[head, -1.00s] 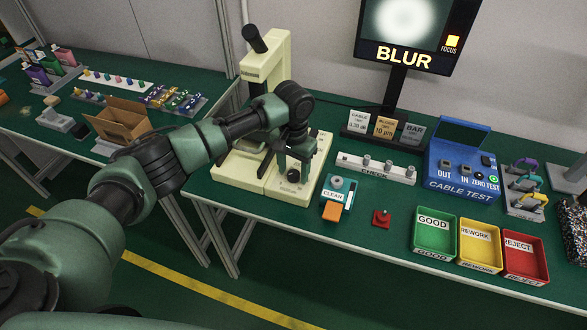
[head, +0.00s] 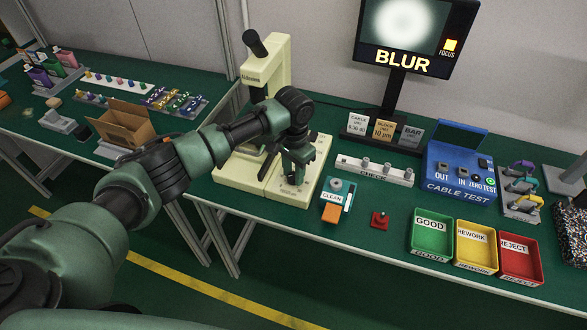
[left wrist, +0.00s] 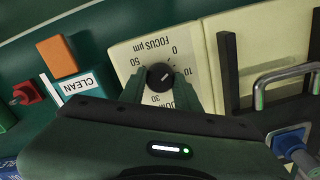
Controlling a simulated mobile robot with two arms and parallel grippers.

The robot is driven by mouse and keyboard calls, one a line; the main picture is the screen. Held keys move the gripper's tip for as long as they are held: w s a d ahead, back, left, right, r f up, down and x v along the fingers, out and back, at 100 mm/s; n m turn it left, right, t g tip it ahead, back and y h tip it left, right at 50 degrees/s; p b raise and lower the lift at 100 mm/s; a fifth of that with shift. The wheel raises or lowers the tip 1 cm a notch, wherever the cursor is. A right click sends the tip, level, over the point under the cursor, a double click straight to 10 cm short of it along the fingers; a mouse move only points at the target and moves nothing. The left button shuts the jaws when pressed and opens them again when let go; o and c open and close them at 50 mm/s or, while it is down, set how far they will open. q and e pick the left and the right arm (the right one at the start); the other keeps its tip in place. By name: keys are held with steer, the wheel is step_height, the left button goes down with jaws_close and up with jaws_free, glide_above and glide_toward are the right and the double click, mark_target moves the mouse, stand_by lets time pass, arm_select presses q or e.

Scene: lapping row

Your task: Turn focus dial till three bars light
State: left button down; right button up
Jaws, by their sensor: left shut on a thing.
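The focus dial (left wrist: 160,76) is a round black knob on the cream microscope base (left wrist: 210,65), beside a printed scale marked "FOCUS µm". My left gripper (left wrist: 159,88) has one finger on each side of the dial and is shut on it. In the head view my left gripper (head: 294,168) points down at the front of the microscope base and partly hides the dial. The monitor (head: 415,35) shows a blurred white disc, the word "BLUR" and one lit yellow block (head: 450,45) above "FOCUS". My right gripper is not in view.
Green GOOD (head: 431,250), yellow REWORK (head: 475,265) and red REJECT (head: 520,277) bins line the front edge. The blue cable tester (head: 460,180) stands behind them.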

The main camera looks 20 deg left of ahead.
arm_select(q)
steer(key=m+p, duration=0.1)
steer(key=m, duration=0.2)
steer(key=shift+r+m+p, duration=0.15)
steer(key=shift+m+p, duration=0.25)
steer(key=m+p, duration=0.1)
steer(key=m, duration=0.9)
steer(key=shift+p, duration=0.3)
steer(key=m, duration=0.4)
steer(key=shift+m, duration=0.4)
steer(key=c, duration=1)
jaws_free()
